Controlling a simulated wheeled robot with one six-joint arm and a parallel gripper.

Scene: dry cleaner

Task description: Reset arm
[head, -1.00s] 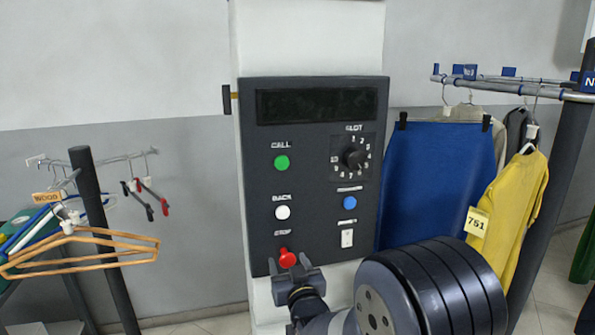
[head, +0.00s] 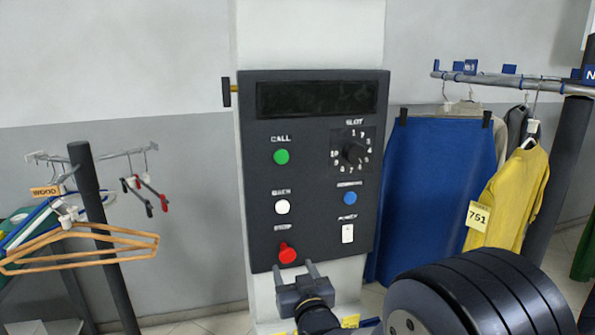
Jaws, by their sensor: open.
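My gripper (head: 296,272) is at the bottom middle of the head view. Its two fingers point up and stand apart, with nothing seen between them. It is just below the red stop button (head: 287,253) on the dark control panel (head: 312,215); whether it touches the panel cannot be told. My dark arm link fills the bottom right. The panel also has a green call button (head: 281,157), a white back button (head: 282,207), a blue button (head: 350,198), a slot dial (head: 354,152), a white power switch (head: 348,233) and a dark display (head: 316,98).
On the left, wooden hangers (head: 95,240) and clip hangers (head: 145,192) hang on a rack with a dark post (head: 100,230). On the right, a blue skirt (head: 436,190) and a yellow top (head: 512,195) with tag 751 hang from a metal rail (head: 500,82).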

